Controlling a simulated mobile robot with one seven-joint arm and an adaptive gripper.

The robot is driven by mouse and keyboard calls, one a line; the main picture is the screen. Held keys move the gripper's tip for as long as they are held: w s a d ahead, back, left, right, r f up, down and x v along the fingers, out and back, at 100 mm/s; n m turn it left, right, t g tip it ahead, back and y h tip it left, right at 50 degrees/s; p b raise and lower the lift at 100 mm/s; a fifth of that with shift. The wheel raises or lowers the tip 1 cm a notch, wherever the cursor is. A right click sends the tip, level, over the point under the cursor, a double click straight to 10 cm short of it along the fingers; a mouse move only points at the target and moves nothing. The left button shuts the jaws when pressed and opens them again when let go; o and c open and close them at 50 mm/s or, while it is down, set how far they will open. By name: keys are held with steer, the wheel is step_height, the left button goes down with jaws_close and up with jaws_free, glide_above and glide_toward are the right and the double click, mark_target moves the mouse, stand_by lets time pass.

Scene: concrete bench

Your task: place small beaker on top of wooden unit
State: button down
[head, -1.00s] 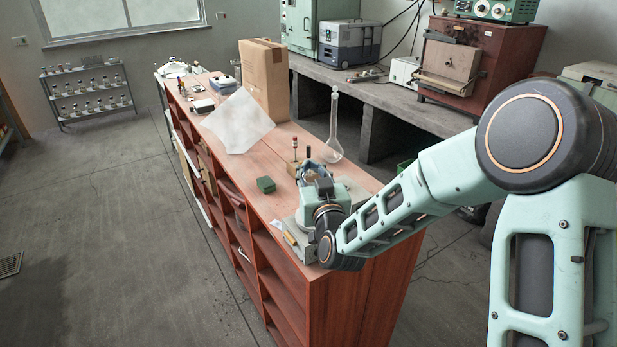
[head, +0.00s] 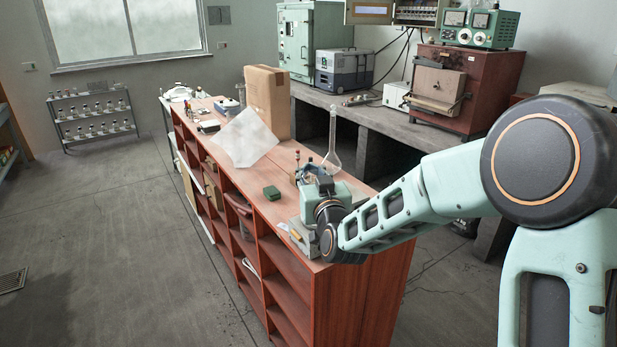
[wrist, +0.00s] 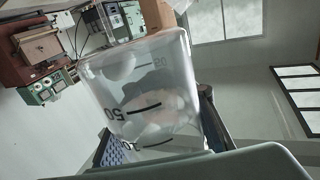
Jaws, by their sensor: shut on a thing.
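The clear small beaker (wrist: 150,100) fills the middle of the wrist view, tilted in the picture, with black graduation marks. My gripper (wrist: 160,135) is shut on it, with a dark finger on each side. In the head view my gripper (head: 312,174) is over the near end of the wooden unit (head: 345,300), a long reddish shelf unit with open compartments. The beaker cannot be made out there. Whether it touches the top cannot be told.
A concrete bench (head: 390,120) with equipment runs behind.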

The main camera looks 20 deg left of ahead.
steer(key=s+d+m+t+h+p, duration=0.1)
steer(key=s+d+m+h+p, duration=0.2)
steer(key=d, duration=1.4)
steer(key=s+d+m+t+h+p, duration=0.1)
steer(key=d+m+h+p, duration=0.3)
steer(key=d, duration=1.3)
steer(key=w+a+n+y+b, duration=0.1)
steer(key=a+n+y+b, duration=0.1)
steer(key=a, duration=0.9)
steer(key=w+a+n+g+y+b, duration=0.1)
steer(key=a+n+y+b, duration=0.1)
steer(key=a, duration=0.9)
steer(key=w+a+n+g+y+b, duration=0.1)
steer(key=a+n+y+b, duration=0.2)
steer(key=a, duration=0.9)
steer(key=shift+r, duration=0.2)
